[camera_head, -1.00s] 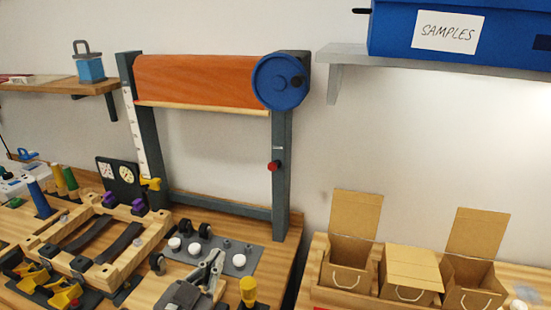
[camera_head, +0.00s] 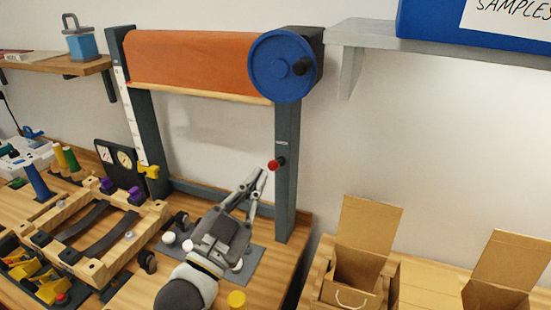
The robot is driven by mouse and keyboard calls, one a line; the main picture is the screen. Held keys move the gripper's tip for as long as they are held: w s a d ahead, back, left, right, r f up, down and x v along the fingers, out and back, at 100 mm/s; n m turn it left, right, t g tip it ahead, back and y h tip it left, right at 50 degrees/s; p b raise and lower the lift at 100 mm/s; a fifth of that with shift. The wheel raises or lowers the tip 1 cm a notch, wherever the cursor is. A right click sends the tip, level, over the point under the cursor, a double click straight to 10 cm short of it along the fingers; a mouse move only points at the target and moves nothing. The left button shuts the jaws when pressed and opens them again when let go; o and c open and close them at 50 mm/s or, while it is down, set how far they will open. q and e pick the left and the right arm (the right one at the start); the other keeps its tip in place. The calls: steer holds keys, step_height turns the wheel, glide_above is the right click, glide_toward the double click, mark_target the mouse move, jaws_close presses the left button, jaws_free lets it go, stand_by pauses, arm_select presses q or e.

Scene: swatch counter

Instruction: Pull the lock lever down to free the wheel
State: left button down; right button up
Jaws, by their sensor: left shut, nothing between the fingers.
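The lock lever, a small lever with a red knob (camera_head: 274,165), sits on the right post (camera_head: 287,195) of the roll frame. The blue wheel (camera_head: 283,68) with a dark handle knob is at the top of that post, beside the orange roll (camera_head: 195,60). My left gripper (camera_head: 259,173) is shut and empty. Its fingertips are just left of and slightly below the red knob in the picture; I cannot tell whether they touch it. My right gripper is not in view.
A wooden frame with dark straps (camera_head: 90,228) and yellow clamps (camera_head: 25,268) stand at the left. Open cardboard boxes (camera_head: 362,265) are at the right. A grey shelf (camera_head: 440,55) with a blue box overhangs the upper right.

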arm_select(q)
step_height(320, 180, up, 4)
steer(key=p, duration=0.4)
glide_above(277, 163)
steer(key=s, duration=0.3)
steer(key=f, duration=0.3)
steer(key=f+p, duration=0.1)
steer(key=shift+w+a+f, duration=0.2)
steer(key=shift+a+f, duration=0.1)
steer(key=shift+a, duration=0.1)
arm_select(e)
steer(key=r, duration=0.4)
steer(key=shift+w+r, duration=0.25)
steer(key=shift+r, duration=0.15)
arm_select(q)
steer(key=shift+s+f, duration=0.15)
steer(key=shift+f, duration=0.05)
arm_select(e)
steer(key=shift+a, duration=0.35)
